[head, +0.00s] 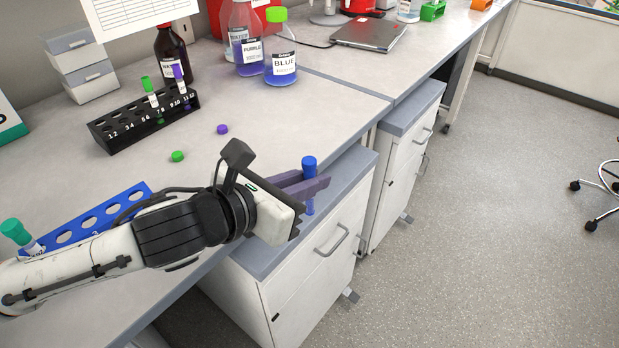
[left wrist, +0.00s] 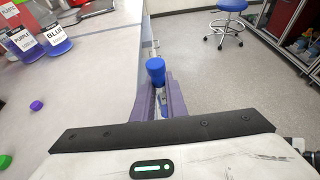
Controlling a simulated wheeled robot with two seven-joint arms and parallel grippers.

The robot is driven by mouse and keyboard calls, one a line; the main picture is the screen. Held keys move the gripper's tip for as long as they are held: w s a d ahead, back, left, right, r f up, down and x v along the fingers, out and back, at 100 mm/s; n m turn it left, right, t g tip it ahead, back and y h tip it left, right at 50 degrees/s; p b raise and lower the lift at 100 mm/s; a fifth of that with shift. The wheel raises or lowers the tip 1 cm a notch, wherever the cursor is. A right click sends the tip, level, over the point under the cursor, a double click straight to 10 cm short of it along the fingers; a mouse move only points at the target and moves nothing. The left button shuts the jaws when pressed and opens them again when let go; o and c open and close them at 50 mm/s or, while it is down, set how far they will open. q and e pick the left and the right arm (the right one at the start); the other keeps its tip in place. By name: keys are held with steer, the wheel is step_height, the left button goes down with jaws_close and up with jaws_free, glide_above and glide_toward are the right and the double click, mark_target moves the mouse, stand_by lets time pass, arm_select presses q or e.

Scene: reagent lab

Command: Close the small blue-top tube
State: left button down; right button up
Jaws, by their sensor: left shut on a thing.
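The small blue-top tube (head: 309,178) is held upright between the purple fingers of my left gripper (head: 306,187), past the bench's front edge and above the drawer cabinet. Its blue cap (left wrist: 155,69) is at the top of the tube in the left wrist view, above the fingers of my left gripper (left wrist: 160,100). I cannot tell whether the cap is fully seated. The fingers hide part of the tube's body. My right gripper is in neither view.
A blue rack (head: 95,222) holds a green-capped tube at the left. A black rack (head: 143,117) holds tubes farther back. A green cap (head: 177,156) and a purple cap (head: 222,129) lie loose on the bench. Bottles stand at the back.

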arm_select(q)
steer(key=a+r+n+t+y, duration=0.1)
steer(key=a+r+n+y, duration=0.3)
steer(key=a, duration=0.6)
steer(key=a+r+n+t+y, duration=0.2)
steer(key=a+r+n+y, duration=0.2)
steer(key=a, duration=0.6)
steer(key=shift+a+r+y, duration=0.3)
steer(key=shift+r+y, duration=0.1)
steer(key=shift+r, duration=0.4)
